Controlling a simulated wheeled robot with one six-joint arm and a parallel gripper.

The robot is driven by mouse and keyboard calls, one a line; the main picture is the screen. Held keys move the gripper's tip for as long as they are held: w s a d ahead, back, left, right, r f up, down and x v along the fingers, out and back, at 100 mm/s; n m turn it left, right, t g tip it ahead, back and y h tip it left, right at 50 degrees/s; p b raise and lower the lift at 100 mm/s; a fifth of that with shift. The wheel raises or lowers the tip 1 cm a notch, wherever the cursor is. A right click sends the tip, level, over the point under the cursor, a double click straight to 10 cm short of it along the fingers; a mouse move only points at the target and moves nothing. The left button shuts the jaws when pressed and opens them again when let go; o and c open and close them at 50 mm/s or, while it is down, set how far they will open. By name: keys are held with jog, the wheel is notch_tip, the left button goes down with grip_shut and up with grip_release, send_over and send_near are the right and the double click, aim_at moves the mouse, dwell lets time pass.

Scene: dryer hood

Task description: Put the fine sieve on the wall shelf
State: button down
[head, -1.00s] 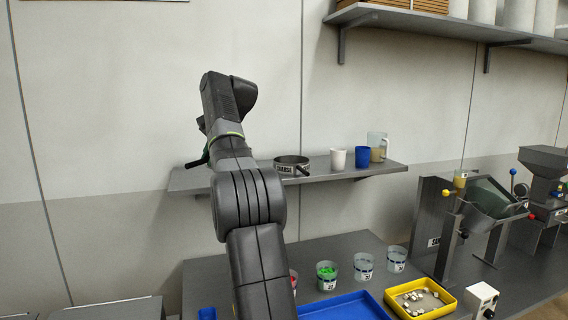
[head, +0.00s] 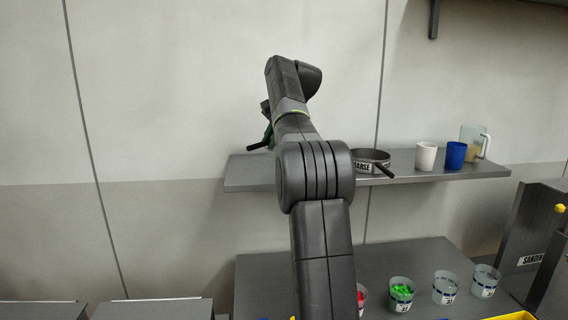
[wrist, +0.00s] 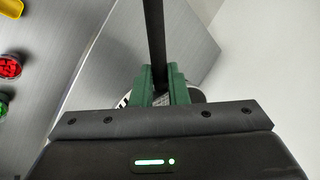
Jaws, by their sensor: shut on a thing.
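My gripper (head: 268,136) is shut on a dark rod-like handle (wrist: 154,35), which I take to be that of the fine sieve; its stub (head: 256,146) also shows in the head view. In the wrist view the green fingers (wrist: 160,82) pinch the handle. A striped black-and-white edge shows beside them, and the rest of the sieve is hidden by my gripper and arm. The wall shelf (head: 245,174) is a grey board, and my gripper is over its left end. I cannot tell whether the sieve touches it.
On the shelf, right of my arm, stand a sieve with a partly hidden label reading "OARSE" (head: 371,156), a white cup (head: 426,156), a blue cup (head: 455,155) and a clear jug (head: 473,142). Labelled beakers (head: 401,293) stand on the bench below. The shelf's left end looks clear.

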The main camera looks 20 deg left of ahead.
jog(key=shift+w+f, duration=0.1)
jog(key=shift+f, duration=3.7)
jog(key=shift+f, duration=0.1)
jog(key=c, duration=1.4)
grip_release()
jog(key=v, duration=1.2)
jog(key=shift+b, duration=0.3)
